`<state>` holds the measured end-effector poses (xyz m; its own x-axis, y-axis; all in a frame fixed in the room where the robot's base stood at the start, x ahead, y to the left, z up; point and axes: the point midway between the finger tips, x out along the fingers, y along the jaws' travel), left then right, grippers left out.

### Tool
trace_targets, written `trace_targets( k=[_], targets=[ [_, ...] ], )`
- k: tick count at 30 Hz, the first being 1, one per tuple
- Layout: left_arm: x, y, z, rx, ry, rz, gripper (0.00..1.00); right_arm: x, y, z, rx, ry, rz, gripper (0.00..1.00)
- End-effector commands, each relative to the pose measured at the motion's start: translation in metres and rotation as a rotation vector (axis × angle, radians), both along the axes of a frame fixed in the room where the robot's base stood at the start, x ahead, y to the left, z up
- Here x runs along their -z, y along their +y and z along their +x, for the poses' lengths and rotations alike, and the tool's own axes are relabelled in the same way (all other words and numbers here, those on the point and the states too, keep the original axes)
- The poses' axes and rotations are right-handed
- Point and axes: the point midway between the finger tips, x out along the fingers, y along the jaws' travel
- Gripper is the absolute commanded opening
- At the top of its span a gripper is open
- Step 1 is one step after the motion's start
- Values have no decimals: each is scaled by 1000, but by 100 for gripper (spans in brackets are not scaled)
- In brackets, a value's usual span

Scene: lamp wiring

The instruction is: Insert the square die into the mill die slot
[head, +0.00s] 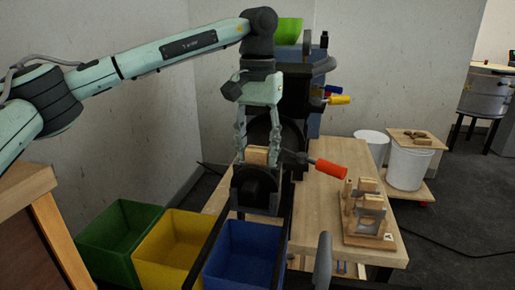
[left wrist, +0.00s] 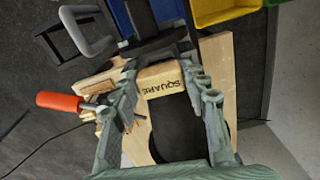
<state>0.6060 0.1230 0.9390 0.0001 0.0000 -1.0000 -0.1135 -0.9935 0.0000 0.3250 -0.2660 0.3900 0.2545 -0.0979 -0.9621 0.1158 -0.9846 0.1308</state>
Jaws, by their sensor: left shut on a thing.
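The square die (head: 257,155) is a light wooden block; its face reads "SQUARE" in the left wrist view (left wrist: 163,80). My left gripper (head: 257,152) points down and is shut on the die, with a finger on each side; it also shows in the left wrist view (left wrist: 162,85). The mill (head: 290,110) is a dark machine with a green hopper on top. The die is at the mill's front, just above a black block-like part (head: 257,187). The slot is hidden, and I cannot tell whether the die is inside it. My right gripper is out of view.
A red-handled lever (head: 328,173) sticks out right of the gripper. A wooden rack (head: 369,240) with more dies stands on the table (head: 325,195). Green (head: 120,240), yellow (head: 172,247) and blue (head: 240,255) bins stand in front. White buckets (head: 408,168) are at the right.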

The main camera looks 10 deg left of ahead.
Motion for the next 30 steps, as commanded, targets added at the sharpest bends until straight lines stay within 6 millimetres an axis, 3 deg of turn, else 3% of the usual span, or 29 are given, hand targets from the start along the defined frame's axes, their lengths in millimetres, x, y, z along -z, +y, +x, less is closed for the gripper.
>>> trace_targets(
  k=[11,12,17,26,30],
  targets=[
    [3,0,0,0,1,0,4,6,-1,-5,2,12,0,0],
    [3,0,0,0,1,0,45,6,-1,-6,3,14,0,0],
    [3,0,0,0,1,0,64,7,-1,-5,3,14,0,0],
    [2,0,0,0,1,0,68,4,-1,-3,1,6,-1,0],
    [-7,0,1,-1,-2,1,68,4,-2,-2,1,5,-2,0]
  ],
)
